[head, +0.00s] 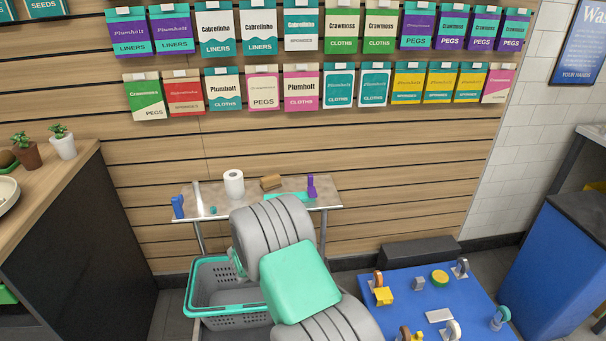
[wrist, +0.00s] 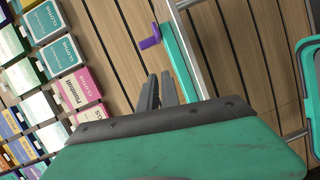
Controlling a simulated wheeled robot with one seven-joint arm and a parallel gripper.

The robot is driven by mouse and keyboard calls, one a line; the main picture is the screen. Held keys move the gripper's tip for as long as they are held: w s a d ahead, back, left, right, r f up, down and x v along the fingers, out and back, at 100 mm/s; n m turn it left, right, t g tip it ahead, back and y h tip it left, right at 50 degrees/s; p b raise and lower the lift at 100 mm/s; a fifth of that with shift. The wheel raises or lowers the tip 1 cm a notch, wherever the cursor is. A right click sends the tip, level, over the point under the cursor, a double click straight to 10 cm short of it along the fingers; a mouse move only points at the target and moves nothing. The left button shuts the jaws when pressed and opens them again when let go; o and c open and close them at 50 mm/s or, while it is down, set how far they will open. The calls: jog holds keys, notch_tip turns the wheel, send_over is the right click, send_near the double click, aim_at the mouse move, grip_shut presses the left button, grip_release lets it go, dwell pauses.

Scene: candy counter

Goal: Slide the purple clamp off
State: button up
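The purple clamp (head: 311,186) stands upright at the right part of the metal shelf, at the end of a flat teal piece (head: 287,196). In the wrist view the purple clamp (wrist: 150,38) sits at the edge of the long teal piece (wrist: 178,58), its jaw side touching or overlapping that edge. My gripper (wrist: 158,78) shows two dark fingers with a narrow gap and nothing between them. It is apart from the clamp, below it in the wrist picture. In the head view my arm hides the gripper.
The metal shelf (head: 213,192) also holds a white paper roll (head: 234,183), a brown block (head: 271,182) and a blue clamp (head: 178,206). A grey basket with a teal rim (head: 203,311) stands below. A blue table (head: 465,300) with several small items is at right. Hanging packets line the slatted wall.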

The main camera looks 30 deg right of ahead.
aim_at(312, 186)
jog(key=n, duration=0.1)
jog(key=w+n+t, duration=0.1)
jog(key=shift+a+r+n+t, duration=0.15)
jog(key=shift+r+n+t, duration=0.1)
jog(key=shift+n+t, duration=0.05)
grip_shut()
jog(key=shift+w, duration=0.1)
jog(key=x, duration=0.9)
jog(key=shift+d, duration=0.25)
jog(key=d, duration=0.1)
jog(key=s+d, duration=0.1)
jog(key=d, duration=0.1)
jog(key=shift+d, duration=0.25)
jog(key=shift+s+d, duration=0.1)
jog(key=shift+d, duration=0.1)
